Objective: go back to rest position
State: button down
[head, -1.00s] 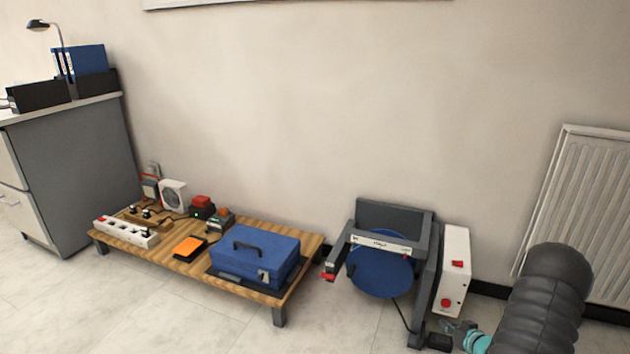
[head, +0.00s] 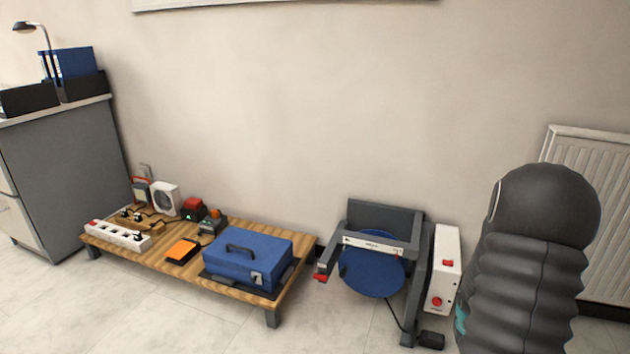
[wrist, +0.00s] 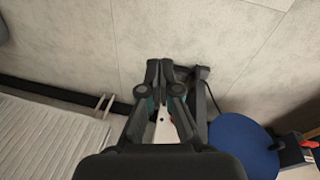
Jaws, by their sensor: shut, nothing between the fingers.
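My gripper (wrist: 160,72) is in the wrist view with its two dark fingers closed together and nothing between them. In the head view my dark ribbed arm stands at the right, and the gripper itself is hidden there. The laser marker (head: 375,218), a grey frame with a blue round plate (head: 372,275) and a white control box (head: 446,265) with red switches, stands left of my arm.
A low wooden table (head: 165,272) holds a blue toolbox (head: 248,258), an orange-topped device (head: 183,251), a power strip (head: 118,237) and small devices. A radiator (head: 600,215) is behind my arm at right. A grey cabinet (head: 65,170) stands left.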

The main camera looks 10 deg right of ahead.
jog(key=s+a+r+n+t+y+p, duration=0.1)
jog(key=s+a+r, duration=0.4)
jog(key=a+r, duration=1.1)
jog(key=s+a+r+n+t+y+p, duration=0.1)
jog(key=s+a+r+n+t+p, duration=0.2)
jog(key=a+r, duration=1.3)
jog(key=s+r+t+p, duration=0.1)
jog(key=s+r+p, duration=0.1)
jog(key=s+r, duration=0.1)
jog(key=shift+r, duration=0.85)
